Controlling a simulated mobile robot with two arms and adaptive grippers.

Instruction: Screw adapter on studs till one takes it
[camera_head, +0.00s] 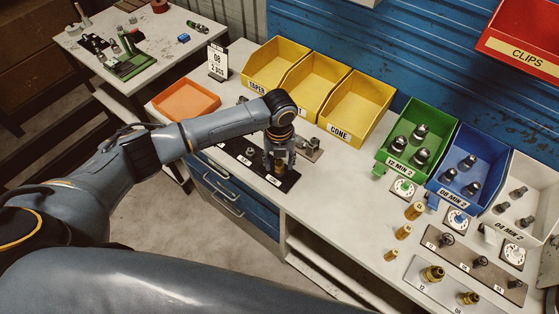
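My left gripper (279,168) points straight down over the black stud plate (228,160) on the bench. A brass adapter (280,169) shows between its fingers, which look closed on it. Whether the adapter touches a stud is hidden by the fingers. A grey stud (249,152) stands on the plate to the left of the gripper; other studs are partly hidden by my arm. My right gripper is out of view.
Yellow bins (352,104) stand behind the plate, an orange tray (187,101) to its left. Green (417,136), blue (468,166) and white (524,195) fitting bins stand right. Brass fittings (403,232) and a grey fitting rack (420,277) occupy the front right. Bare bench lies between.

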